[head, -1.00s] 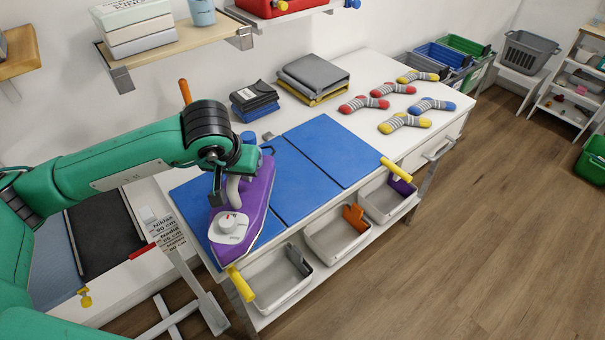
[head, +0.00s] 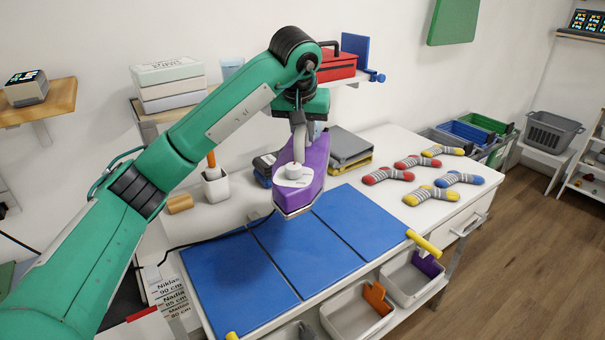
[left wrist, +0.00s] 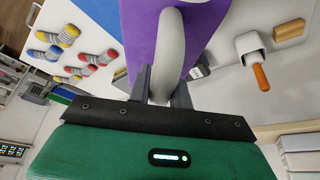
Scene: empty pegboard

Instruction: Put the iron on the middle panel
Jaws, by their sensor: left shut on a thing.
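The purple iron (head: 312,172) with a white dial hangs in the air, held by its pale handle in my left gripper (head: 297,118). In the left wrist view the fingers (left wrist: 162,85) are shut on the iron's handle (left wrist: 171,45), and the purple body (left wrist: 140,35) fills the top middle. Below it in the head view lies a blue mat in three panels: a left panel (head: 235,285), a middle panel (head: 300,250) and a right panel (head: 365,222). The iron appears above the far part of the middle panel. My right gripper is not in view.
Several striped socks (head: 388,175) lie on the white table at right. Folded grey cloth (head: 350,147) sits behind the iron. A black cord (head: 205,242) crosses the table.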

